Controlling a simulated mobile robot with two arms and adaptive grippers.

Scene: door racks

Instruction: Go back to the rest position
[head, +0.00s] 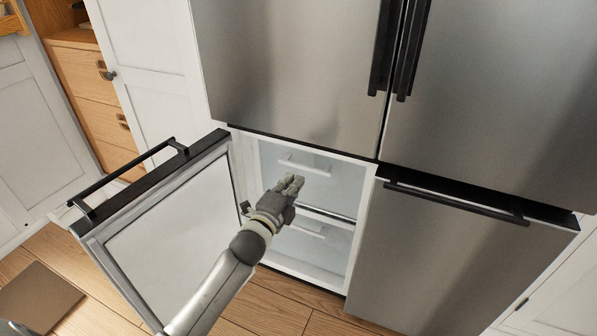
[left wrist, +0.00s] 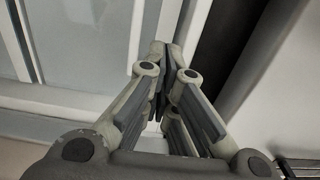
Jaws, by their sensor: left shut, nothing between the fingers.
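My left gripper (head: 291,186) is shut and empty in front of the open lower-left compartment of the steel fridge (head: 300,70). Its closed fingers also show in the left wrist view (left wrist: 165,75). The lower-left fridge door (head: 165,235) stands wide open, swung out to the left of my left arm, with its black bar handle (head: 130,172) on the outer side. The compartment (head: 270,155) holds white drawers with pale handles. The gripper hides part of the compartment. My right gripper is not in view.
The lower-right fridge door (head: 460,260) and both upper doors are shut. White cabinet doors (head: 150,60) and wooden drawers (head: 85,85) stand at the left. A brown board or mat (head: 40,298) lies on the wooden floor at the lower left.

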